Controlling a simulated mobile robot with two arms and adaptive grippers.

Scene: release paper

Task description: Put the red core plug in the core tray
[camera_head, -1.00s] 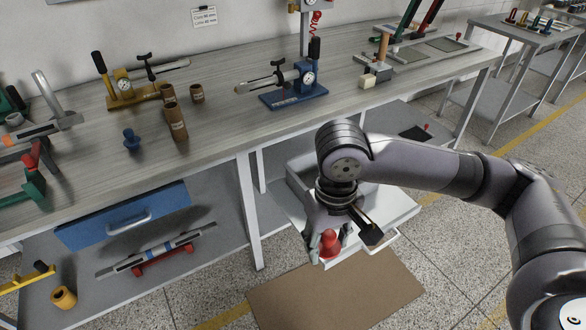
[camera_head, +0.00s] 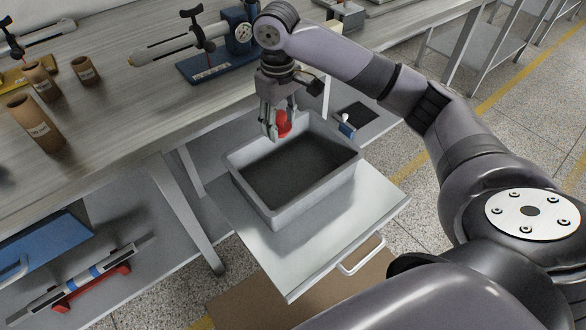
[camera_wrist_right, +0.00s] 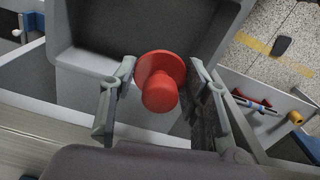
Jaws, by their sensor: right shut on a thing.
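The red core plug (camera_head: 284,124) is held between the fingers of my right gripper (camera_head: 281,127). In the right wrist view the plug (camera_wrist_right: 160,90) sits between the two fingers, with its round flange and knob visible. The grey core tray (camera_head: 318,196) is an open box with a dark, empty-looking floor. In the head view, the gripper points down and the plug appears at the tray's far rim. In the wrist view the tray's wall (camera_wrist_right: 90,85) lies below the plug. The exact height above the rim is unclear. My left gripper is out of view.
The tray stands on a pulled-out drawer (camera_head: 292,270) with a white handle (camera_head: 362,256). The workbench (camera_head: 120,110) is close behind and left, bearing brown tubes (camera_head: 38,122) and a blue gauge stand (camera_head: 215,62). A small blue-and-white item (camera_head: 346,126) is right of the tray.

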